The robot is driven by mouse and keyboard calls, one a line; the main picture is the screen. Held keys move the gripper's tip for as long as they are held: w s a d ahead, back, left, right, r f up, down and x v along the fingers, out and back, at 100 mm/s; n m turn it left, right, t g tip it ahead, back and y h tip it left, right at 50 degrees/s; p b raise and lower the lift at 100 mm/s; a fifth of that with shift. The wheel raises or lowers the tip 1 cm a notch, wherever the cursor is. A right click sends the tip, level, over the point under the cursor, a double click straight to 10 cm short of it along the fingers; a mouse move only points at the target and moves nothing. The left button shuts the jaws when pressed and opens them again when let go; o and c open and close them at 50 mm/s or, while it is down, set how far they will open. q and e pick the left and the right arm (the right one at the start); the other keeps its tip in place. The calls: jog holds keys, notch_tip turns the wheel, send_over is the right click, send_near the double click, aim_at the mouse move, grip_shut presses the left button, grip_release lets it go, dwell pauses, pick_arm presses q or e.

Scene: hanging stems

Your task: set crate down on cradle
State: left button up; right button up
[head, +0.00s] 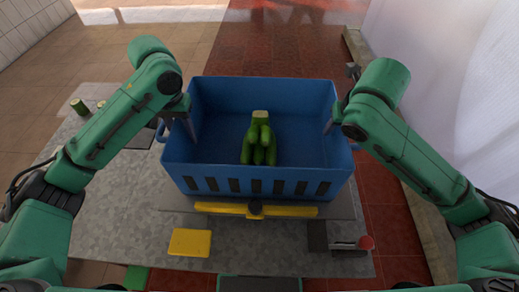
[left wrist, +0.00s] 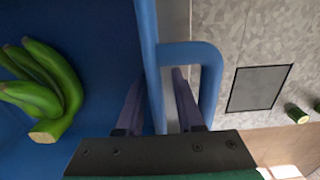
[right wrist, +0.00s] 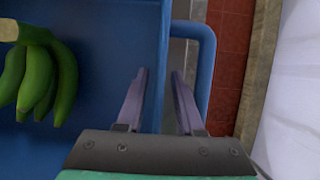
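The blue crate (head: 258,172) holds a bunch of green bananas (head: 260,140). It sits level at the middle of the head view, over a grey plate with a yellow front bar (head: 225,208), likely the cradle. The crate hides most of it, so I cannot tell whether its base touches. My left gripper (left wrist: 158,85) straddles the crate's left wall, one finger inside and one within the side handle (left wrist: 214,75). My right gripper (right wrist: 160,75) straddles the right wall likewise by its handle (right wrist: 207,65). Both grippers' fingers stand apart, with gaps showing beside the walls.
A grey speckled table (head: 110,215) lies underneath. Cut green stem pieces (head: 79,106) lie at the left. A pale sheet (head: 440,80) hangs at the right.

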pick_arm(q)
notch_tip(320, 180, up, 12)
pick_arm(e)
jog(key=v, duration=1.2)
